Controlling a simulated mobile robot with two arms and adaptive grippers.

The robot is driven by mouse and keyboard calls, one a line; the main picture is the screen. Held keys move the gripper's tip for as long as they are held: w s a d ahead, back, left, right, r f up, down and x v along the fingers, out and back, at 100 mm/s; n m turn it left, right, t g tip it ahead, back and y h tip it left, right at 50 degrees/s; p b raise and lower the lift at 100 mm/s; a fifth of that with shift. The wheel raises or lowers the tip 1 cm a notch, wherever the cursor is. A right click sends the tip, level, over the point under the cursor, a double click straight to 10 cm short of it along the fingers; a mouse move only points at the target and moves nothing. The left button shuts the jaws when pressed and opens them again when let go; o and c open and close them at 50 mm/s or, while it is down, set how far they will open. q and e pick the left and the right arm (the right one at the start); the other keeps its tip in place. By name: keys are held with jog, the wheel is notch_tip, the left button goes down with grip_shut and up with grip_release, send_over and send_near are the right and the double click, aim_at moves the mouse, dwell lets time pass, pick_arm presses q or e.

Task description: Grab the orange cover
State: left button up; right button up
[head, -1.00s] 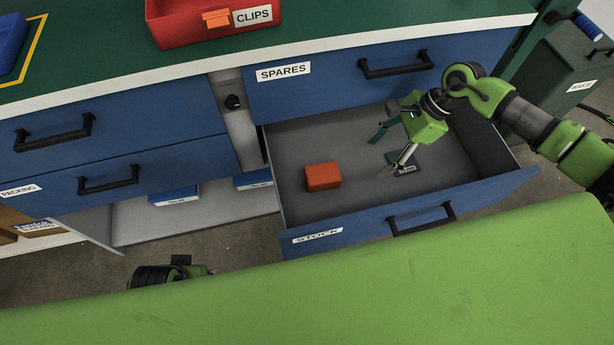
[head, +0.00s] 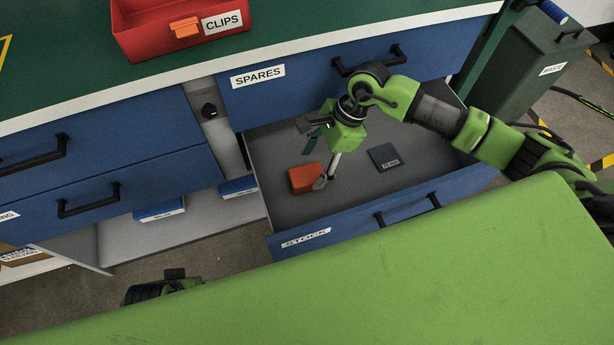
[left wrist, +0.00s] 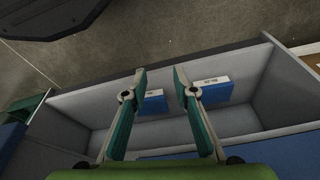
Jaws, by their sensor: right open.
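The orange cover (head: 303,178) is a small orange block lying on the floor of the open STOCK drawer (head: 430,202). My right gripper (head: 317,164) is open over the drawer, just right of and above the cover. One fingertip shows close to the cover's right side; I cannot tell whether it touches. The cover is not held. My left gripper (left wrist: 160,78) shows in the left wrist view with its two fingers apart and nothing between them.
A dark grey flat piece (head: 384,157) lies in the drawer right of the cover. The closed SPARES drawer (head: 300,85) overhangs behind. A red CLIPS bin (head: 150,35) stands on the bench. Blue-and-white boxes (head: 160,211) lie in the open compartment at left.

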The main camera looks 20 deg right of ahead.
aim_at(308, 174)
jog(key=x, duration=0.5)
jog(key=shift+b, duration=0.35)
pick_arm(q)
jog(key=shift+w+v, duration=0.1)
jog(key=shift+v, duration=0.5)
jog(key=shift+w+v, duration=0.15)
jog(key=shift+v, duration=0.5)
jog(key=shift+a, duration=0.1)
pick_arm(e)
jog(key=c, duration=1.2)
jog(key=shift+d+r, duration=0.1)
